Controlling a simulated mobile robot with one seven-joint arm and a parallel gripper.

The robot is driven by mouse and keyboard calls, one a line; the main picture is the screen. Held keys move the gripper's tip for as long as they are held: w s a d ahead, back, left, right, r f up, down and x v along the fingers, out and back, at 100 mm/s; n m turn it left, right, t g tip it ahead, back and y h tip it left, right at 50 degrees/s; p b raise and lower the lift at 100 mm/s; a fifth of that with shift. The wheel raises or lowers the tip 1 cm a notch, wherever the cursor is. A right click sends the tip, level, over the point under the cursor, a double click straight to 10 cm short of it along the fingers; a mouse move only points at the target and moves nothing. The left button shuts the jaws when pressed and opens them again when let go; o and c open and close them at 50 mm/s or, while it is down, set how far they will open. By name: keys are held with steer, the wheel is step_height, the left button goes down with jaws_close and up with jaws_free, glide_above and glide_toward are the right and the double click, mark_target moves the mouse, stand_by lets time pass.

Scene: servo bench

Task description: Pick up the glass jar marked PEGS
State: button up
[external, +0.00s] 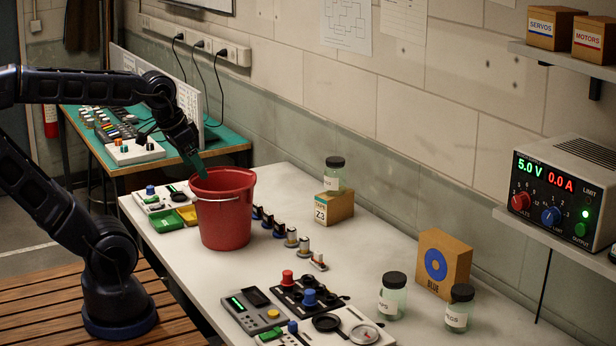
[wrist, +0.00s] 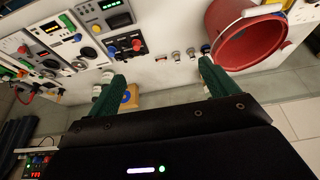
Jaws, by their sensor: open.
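Two glass jars with dark lids stand on the right part of the white bench in the external view. The jar farther right (external: 458,308) has a label that seems to end in "EGS"; its first letter is turned away. The other jar (external: 391,297) has a partly readable label ending in "PS". A third jar (external: 334,174) sits on a small cardboard box, its label unclear. My gripper (external: 197,164) is open and empty, above the red bucket, far from the jars. Its green fingers are spread in the wrist view (wrist: 162,72), the left one covering part of the jar area.
The red bucket (external: 225,210) stands close below my gripper. A "BLUE" box (external: 443,262) stands behind the two right jars. A row of servos (external: 291,237) and control boxes (external: 252,311) lie along the bench. A shelf with a power supply (external: 563,190) overhangs the right.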

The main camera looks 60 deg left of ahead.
steer(key=w+d+r+m, duration=0.2)
steer(key=w+d, duration=0.1)
steer(key=w, duration=0.4)
steer(key=w+d+r+m, duration=0.2)
steer(key=w+d, duration=0.2)
steer(key=w, duration=0.3)
steer(key=m+g+h, duration=0.3)
steer(key=m+g, duration=0.1)
steer(key=m, duration=0.9)
glide_above(463, 289)
steer(key=a, duration=0.2)
steer(key=f, duration=2)
steer(key=shift+s+a+f, duration=0.1)
steer(key=shift+s+f, duration=0.15)
steer(key=shift+f, duration=0.15)
steer(key=shift+d+f, duration=0.35)
steer(key=shift+f, duration=0.05)
steer(key=x, duration=0.5)
steer(key=shift+f, duration=0.15)
steer(key=shift+x, duration=2.55)
steer(key=shift+a, duration=0.15)
steer(key=c, duration=1.1)
steer(key=shift+c, duration=0.2)
